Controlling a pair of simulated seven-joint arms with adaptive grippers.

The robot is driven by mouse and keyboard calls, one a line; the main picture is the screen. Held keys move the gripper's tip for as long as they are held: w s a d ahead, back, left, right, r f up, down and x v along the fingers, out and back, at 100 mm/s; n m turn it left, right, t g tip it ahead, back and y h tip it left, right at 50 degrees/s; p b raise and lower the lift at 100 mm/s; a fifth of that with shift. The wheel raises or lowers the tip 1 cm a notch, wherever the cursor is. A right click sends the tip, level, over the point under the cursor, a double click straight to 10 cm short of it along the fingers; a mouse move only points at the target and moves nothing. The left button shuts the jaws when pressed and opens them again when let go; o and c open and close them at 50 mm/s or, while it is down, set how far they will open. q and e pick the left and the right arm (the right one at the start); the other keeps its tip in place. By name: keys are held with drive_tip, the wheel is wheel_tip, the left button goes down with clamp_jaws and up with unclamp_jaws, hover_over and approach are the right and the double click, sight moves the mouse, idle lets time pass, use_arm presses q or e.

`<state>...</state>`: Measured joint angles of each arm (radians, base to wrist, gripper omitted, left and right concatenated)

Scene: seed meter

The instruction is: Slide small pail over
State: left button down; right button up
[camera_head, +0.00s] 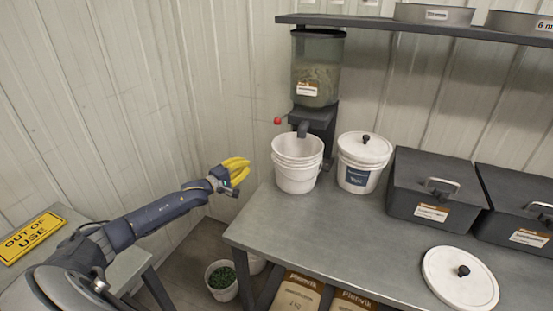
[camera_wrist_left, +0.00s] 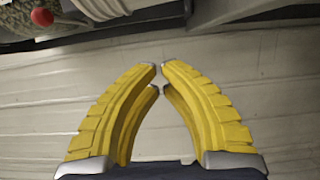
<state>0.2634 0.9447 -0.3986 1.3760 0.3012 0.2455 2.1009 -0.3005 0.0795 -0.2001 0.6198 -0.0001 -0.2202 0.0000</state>
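An open white pail (camera_head: 297,170) stands upright on the grey bench, below the spout of the seed dispenser (camera_head: 317,75). A lidded white pail with a blue label (camera_head: 361,165) stands just right of it. A smaller-looking pail with green contents (camera_head: 222,282) is on the floor left of the bench. I cannot tell which one the task calls small. My left gripper (camera_head: 243,170) has yellow fingers and hovers left of the open pail, apart from it. In the left wrist view the fingertips (camera_wrist_left: 158,68) nearly meet with nothing between them. My right gripper is not seen.
Two black lidded bins (camera_head: 434,190) stand right of the pails. A white lid (camera_head: 460,279) lies near the bench front. A red lever knob (camera_head: 277,121) sticks out left of the dispenser. A shelf (camera_head: 420,27) hangs above. The front-left bench top is clear.

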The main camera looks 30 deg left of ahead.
use_arm(q)
drive_tip(key=shift+w+d, duration=0.95)
drive_tip(key=shift+w, duration=0.75)
drive_tip(key=shift+w+d, duration=1)
drive_tip(key=shift+w, duration=0.65)
drive_tip(key=shift+w+d, duration=0.95)
drive_tip(key=shift+w, duration=0.75)
drive_tip(key=shift+w+d, duration=0.1)
drive_tip(key=shift+d, duration=1.1)
drive_tip(key=shift+a, duration=0.1)
drive_tip(key=s+a, duration=0.5)
drive_tip(key=s, duration=0.5)
drive_tip(key=shift+a, duration=0.4)
